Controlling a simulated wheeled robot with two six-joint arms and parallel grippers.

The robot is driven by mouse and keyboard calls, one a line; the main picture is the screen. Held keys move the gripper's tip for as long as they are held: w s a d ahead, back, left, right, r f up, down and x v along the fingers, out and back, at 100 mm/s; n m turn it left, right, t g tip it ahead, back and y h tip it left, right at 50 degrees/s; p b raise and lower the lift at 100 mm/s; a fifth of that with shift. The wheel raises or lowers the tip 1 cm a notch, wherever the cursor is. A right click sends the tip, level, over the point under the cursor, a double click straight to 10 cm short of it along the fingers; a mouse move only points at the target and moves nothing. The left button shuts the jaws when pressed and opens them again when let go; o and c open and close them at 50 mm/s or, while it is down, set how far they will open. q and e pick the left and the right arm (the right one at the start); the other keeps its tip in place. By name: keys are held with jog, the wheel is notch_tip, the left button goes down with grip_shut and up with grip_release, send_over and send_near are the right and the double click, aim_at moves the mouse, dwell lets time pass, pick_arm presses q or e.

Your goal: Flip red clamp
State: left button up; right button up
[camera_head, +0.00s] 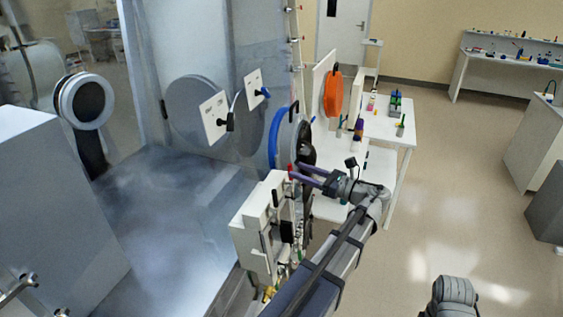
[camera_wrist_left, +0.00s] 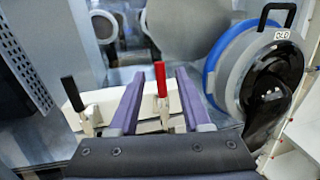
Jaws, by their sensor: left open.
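The red clamp (camera_wrist_left: 160,80) has an upright red handle on a metal base, fixed to a white block; its red tip also shows in the head view (camera_head: 290,167). My left gripper (camera_head: 297,172) has purple fingers. In the left wrist view its open fingers (camera_wrist_left: 159,74) stand one on each side of the red handle, with a gap on both sides. Whether they are level with the handle in depth is hard to tell. My right gripper does not show.
A black-handled clamp (camera_wrist_left: 72,95) stands left of the red one. A round port with a blue ring (camera_wrist_left: 213,62) and a black glove (camera_wrist_left: 270,95) is close on the right. The glovebox wall rises behind. A white table (camera_head: 390,130) with small items stands beyond.

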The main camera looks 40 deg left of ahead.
pick_arm(q)
jog(key=a, duration=0.7)
jog(key=shift+s+a, duration=0.1)
jog(key=shift+s, duration=0.3)
jog(key=shift+c, duration=0.2)
grip_shut()
dwell(0.8)
